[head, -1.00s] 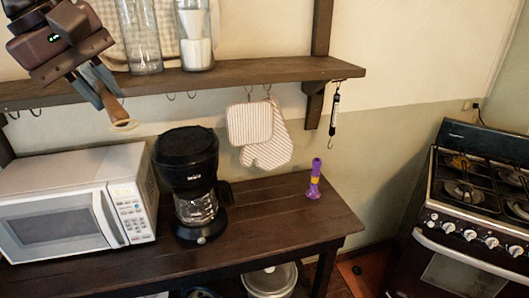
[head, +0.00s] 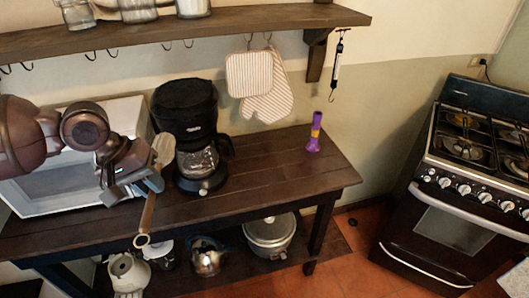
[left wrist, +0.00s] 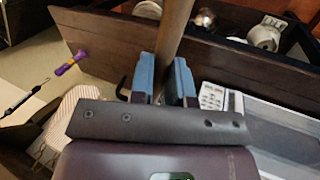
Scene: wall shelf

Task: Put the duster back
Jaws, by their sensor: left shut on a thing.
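My left gripper (head: 146,186) is shut on a long wooden-handled tool (head: 148,217), which I take to be the duster. It hangs steeply in front of the microwave and the table's front edge, pale broad end up and a ring at its lower end. In the left wrist view the handle (left wrist: 175,30) runs between the blue fingertips (left wrist: 165,80). Several bare hooks (head: 90,55) hang under the wall shelf (head: 240,24). My right gripper is not in view.
A microwave (head: 60,185) and a coffee maker (head: 187,115) stand on the table (head: 265,160), with a purple and yellow object (head: 314,135) at its right. Oven mitts (head: 262,85) and a hanging scale (head: 336,65) hang from the shelf. Pots and kettles (head: 207,258) sit below. A stove (head: 460,180) is at right.

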